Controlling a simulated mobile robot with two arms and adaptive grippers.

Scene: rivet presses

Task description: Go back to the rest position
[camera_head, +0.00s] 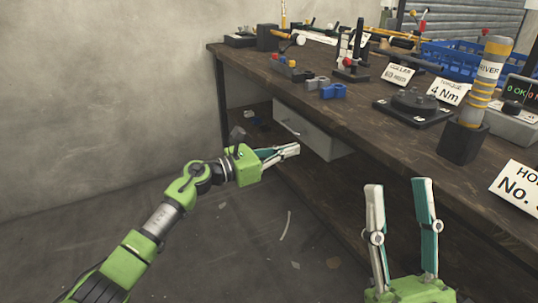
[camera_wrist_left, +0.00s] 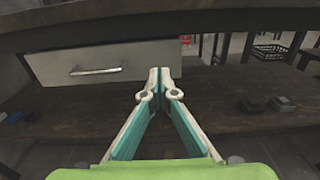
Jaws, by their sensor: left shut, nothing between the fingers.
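My left gripper (camera_head: 290,151) is shut and empty in the head view. It is in front of the bench, close to the grey drawer (camera_head: 303,127) under the bench top. I cannot tell whether the fingers touch the drawer. My right gripper (camera_head: 400,187) points up at the lower right of the head view. Its two fingers stand apart, with nothing between them.
The dark wooden bench (camera_head: 362,120) runs along the right. It carries a red-handled press (camera_head: 351,62), a blue block (camera_head: 333,91), a black round fixture (camera_head: 413,105), a driver in its holder (camera_head: 486,85), sign cards and a blue crate (camera_head: 460,58). The floor (camera_head: 235,225) at the left is mostly clear.

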